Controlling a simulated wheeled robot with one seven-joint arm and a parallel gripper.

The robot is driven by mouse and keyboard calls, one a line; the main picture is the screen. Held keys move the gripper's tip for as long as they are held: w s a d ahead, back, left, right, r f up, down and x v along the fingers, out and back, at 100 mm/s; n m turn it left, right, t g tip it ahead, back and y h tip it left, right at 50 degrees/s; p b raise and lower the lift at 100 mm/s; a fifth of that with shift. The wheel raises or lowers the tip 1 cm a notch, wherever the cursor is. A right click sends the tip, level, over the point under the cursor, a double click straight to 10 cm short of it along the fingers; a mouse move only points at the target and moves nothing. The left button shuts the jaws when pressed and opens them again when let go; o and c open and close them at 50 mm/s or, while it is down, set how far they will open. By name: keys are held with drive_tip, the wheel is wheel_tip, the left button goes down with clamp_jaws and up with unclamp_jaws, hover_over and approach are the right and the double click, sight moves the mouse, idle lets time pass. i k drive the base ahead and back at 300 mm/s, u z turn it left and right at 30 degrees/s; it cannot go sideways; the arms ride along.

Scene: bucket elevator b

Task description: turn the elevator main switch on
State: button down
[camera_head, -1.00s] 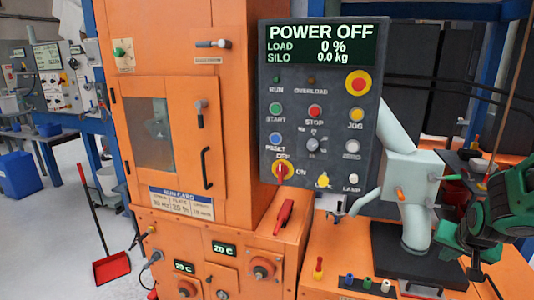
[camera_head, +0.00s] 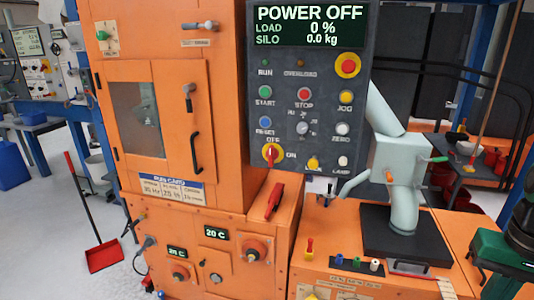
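The main switch (camera_head: 272,154) is a red handle on a yellow round plate, low on the left of the dark control panel (camera_head: 350,110). OFF is printed above it and ON to its right. The handle looks upright, towards OFF. The panel's display (camera_head: 311,26) reads POWER OFF, LOAD 0 %, SILO 0.0 kg. A green and black part at the lower right edge, apparently my gripper (camera_head: 505,252), is cut off by the frame. It is well to the right of the switch and not touching it.
A pale grey-green machine (camera_head: 398,160) on a black base (camera_head: 403,232) stands between the panel and the right edge. Small coloured knobs (camera_head: 357,264) line the orange bench. Space directly before the switch looks clear.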

sight(272, 154)
drive_tip(key=u, duration=1.7)
drive_tip(key=k, duration=1.15)
drive_tip(key=z, duration=0.55)
drive_tip(key=i, duration=1)
